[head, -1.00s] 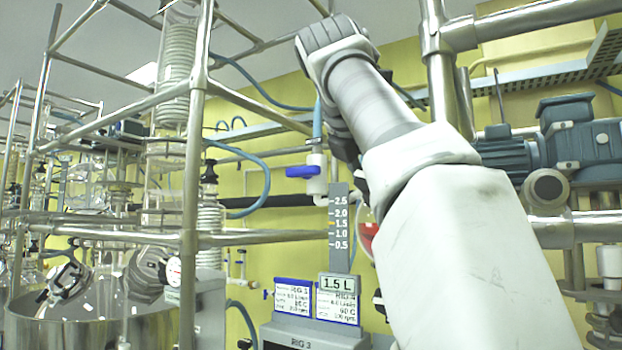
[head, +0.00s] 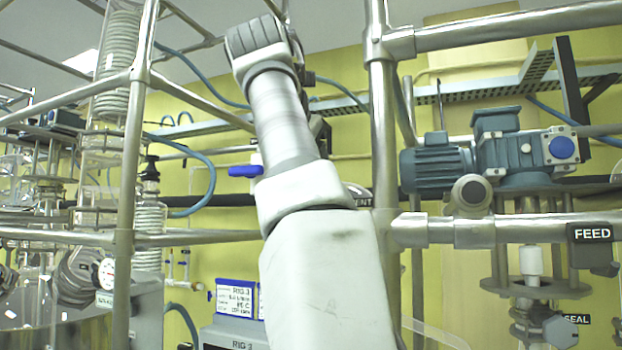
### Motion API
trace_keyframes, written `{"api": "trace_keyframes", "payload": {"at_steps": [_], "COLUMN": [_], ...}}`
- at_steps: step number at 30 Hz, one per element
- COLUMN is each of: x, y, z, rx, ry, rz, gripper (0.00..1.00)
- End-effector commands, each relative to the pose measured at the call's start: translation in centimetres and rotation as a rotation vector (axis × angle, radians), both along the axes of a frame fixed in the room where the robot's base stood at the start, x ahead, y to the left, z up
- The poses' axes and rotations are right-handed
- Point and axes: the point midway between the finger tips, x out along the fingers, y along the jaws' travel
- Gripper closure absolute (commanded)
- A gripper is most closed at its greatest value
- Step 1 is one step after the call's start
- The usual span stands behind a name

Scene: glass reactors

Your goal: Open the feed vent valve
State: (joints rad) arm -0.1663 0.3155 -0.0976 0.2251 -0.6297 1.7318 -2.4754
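A valve with a blue lever handle (head: 245,171) shows just left of my forearm, in front of the yellow wall. The handle lies roughly level; most of the valve's body is hidden behind my arm. I cannot tell for sure which valve this tag belongs to. My arm rises through the middle of the picture and bends over at the top. My gripper is hidden behind the arm, so its fingers and their distance from the blue handle cannot be seen.
Steel frame tubes (head: 128,200) stand left, and a thick upright post (head: 384,130) stands close right of my arm. A blue motor (head: 510,150) and a "FEED" sign (head: 592,233) are at right.

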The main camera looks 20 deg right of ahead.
Motion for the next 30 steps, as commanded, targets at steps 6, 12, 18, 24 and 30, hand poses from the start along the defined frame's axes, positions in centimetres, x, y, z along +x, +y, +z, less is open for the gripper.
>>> {"api": "trace_keyframes", "payload": {"at_steps": [6, 12, 18, 24, 30], "x": [0.06, 0.07, 0.04, 0.01, -0.74], "y": [0.04, 0.05, 0.03, 0.01, -0.12], "z": [-0.38, -0.44, -0.29, -0.19, 0.18], "rx": [0.003, 0.003, 0.003, 0.002, 0.001], "ry": [0.013, 0.014, 0.009, 0.006, 0.005], "rz": [-0.001, -0.001, -0.001, 0.000, 0.000], "gripper": [0.94, 0.31, 0.08, 0.08, 0.08]}}
